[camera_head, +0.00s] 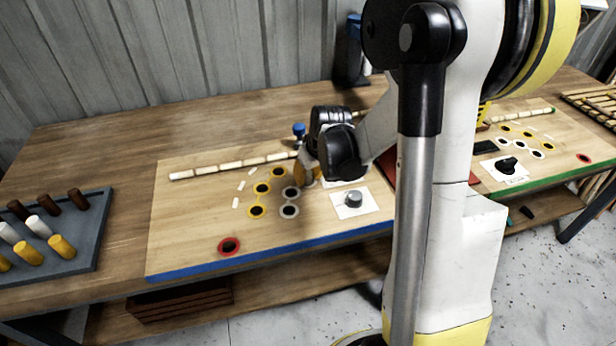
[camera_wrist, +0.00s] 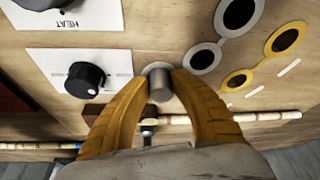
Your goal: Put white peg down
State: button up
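The white peg (camera_wrist: 159,86) looks greyish in the wrist view and is seen nearly end-on between the tips of my gripper (camera_wrist: 161,82). The orange fingers touch it from both sides. Just behind the peg is a pale ring at the end of the white-ringed row of holes (camera_wrist: 203,57). I cannot tell whether the peg is inside that hole or above it. In the head view my gripper (camera_head: 308,176) is low over the board (camera_head: 190,220), mostly covered by my wrist, and the peg is hidden there. The white-ringed holes (camera_head: 290,210) beside it look empty.
Yellow-ringed holes (camera_head: 257,211) and a red-ringed hole (camera_head: 229,246) are on the board. A knob (camera_head: 353,199) on a white plate is right of my gripper. A rattan stick (camera_head: 225,166) lies behind. A grey tray (camera_head: 92,235) with brown, white and yellow pegs is at left.

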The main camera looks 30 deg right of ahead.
jog(key=shift+o, duration=0.8)
jog(key=shift+r, duration=0.1)
jog(key=shift+r+p, duration=0.25)
jog(key=shift+p, duration=0.05)
jog(key=p+v, duration=0.5)
jog(key=v, duration=0.7)
jog(key=s+a+r+t, duration=0.1)
jog(key=s+a+r, duration=0.3)
jog(key=s+a, duration=0.2)
jog(key=s+a+r+t, duration=0.2)
jog(key=s+a+r, duration=0.2)
jog(key=s+a, duration=0.3)
jog(key=shift+a+r, duration=0.35)
jog(key=shift+a, duration=0.9)
jog(key=shift+s, duration=0.15)
